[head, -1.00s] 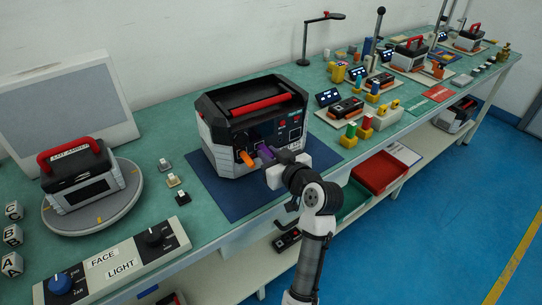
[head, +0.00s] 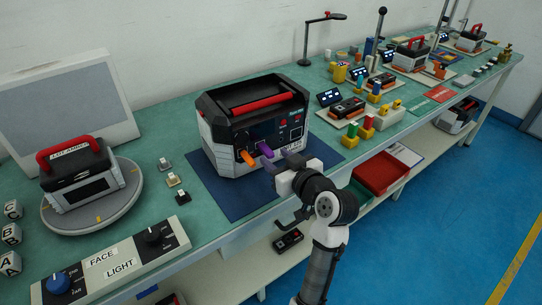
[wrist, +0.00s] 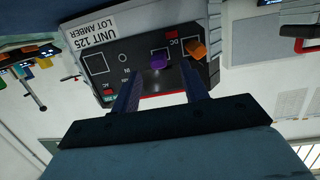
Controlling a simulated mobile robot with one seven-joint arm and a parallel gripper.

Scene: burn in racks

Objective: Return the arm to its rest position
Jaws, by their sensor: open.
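My gripper (head: 282,164) is open and empty just in front of the large black-and-grey unit (head: 232,158) on the blue mat. Its two fingers point at the unit's front face, with a gap to the purple plug (head: 264,149). An orange plug (head: 247,158) sits left of the purple one. In the wrist view, the unit's label and face (wrist: 122,68) appear upside down. The purple plug (wrist: 158,62) shows between the fingers, and the orange plug (wrist: 195,49) is to the right. My arm rises from the lower right in front of the bench.
The green bench (head: 150,220) runs diagonally, with a turntable (head: 92,208) and a FACE/LIGHT control panel (head: 112,262) at left. Colored blocks (head: 360,130) stand right of the mat. The blue floor (head: 440,230) at right is clear.

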